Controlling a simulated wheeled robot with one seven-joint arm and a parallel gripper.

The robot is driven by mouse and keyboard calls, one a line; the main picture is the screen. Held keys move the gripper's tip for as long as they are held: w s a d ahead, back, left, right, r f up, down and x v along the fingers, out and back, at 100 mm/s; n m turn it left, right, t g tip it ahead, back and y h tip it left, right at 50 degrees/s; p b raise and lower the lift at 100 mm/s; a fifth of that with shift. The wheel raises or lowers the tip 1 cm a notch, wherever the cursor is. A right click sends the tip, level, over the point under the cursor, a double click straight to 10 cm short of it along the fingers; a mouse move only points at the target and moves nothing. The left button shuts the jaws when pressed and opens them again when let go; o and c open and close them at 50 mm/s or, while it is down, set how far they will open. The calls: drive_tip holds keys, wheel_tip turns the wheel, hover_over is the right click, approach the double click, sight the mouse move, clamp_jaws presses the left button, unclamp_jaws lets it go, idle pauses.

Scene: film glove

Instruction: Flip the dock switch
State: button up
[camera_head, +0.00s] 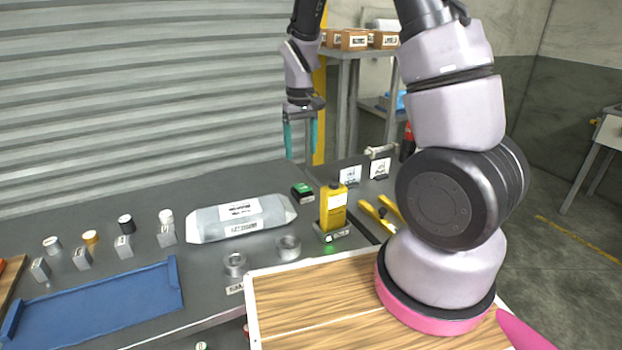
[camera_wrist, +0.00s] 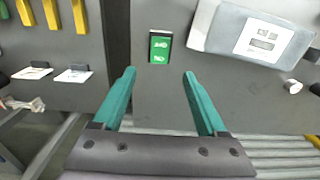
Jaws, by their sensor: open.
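The dock switch appears to be the small green-topped black box (camera_head: 302,190) on the grey bench, beside the right end of the grey film roll pack. In the wrist view the green switch face (camera_wrist: 160,47) carries white marks too small to read. My gripper (camera_head: 300,156) is open and empty, its teal fingers pointing down above and behind the switch. In the wrist view the switch lies just beyond and between the fingertips (camera_wrist: 159,73), with no contact visible.
The grey wrapped pack (camera_head: 240,218) lies left of the switch. A yellow handheld device (camera_head: 333,208) stands in a dock with a green light to its right. Two metal rings (camera_head: 288,248), small canisters and a blue tray (camera_head: 100,305) are nearby. A corrugated shutter stands behind.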

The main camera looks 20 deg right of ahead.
sight(302, 186)
wheel_tip(302, 186, down, 11)
drive_tip(key=shift+r, duration=0.2)
idle(0.3)
